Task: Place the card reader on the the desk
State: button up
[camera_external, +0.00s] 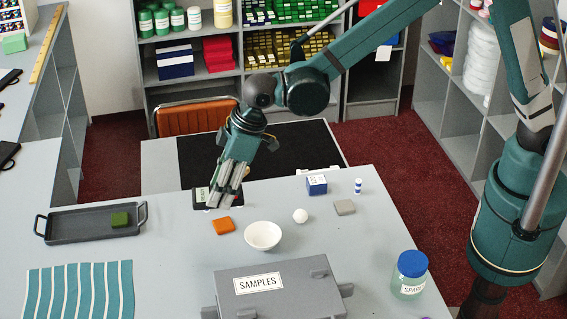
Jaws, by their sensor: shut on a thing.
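The card reader (201,196) is a dark, flat device with a pale green screen, near the far edge of the grey desk (180,262). My gripper (223,198) points down at it and is shut on it. The fingers cover the reader's middle and part of its right side. The reader is at or just above the desk surface; I cannot tell whether it touches.
Close by are an orange block (222,226), a white bowl (263,236), a white ball (300,216) and a blue box (316,185). A grey SAMPLES case (315,290), a dark tray (70,228) and a blue-lidded jar (409,280) stand farther off. The desk's left middle is clear.

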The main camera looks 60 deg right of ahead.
jog(key=s+a+f, duration=0.2)
jog(key=a+f, duration=0.2)
jog(key=f, duration=0.1)
jog(key=shift+s+n+p, duration=0.3)
jog(key=shift+s, duration=0.05)
jog(key=shift+a+f, duration=0.1)
jog(key=shift+f+p, duration=0.35)
jog(key=shift+f, duration=2.75)
jog(key=shift+f, duration=0.1)
jog(key=shift+f, duration=1.8)
jog(key=shift+f, duration=0.1)
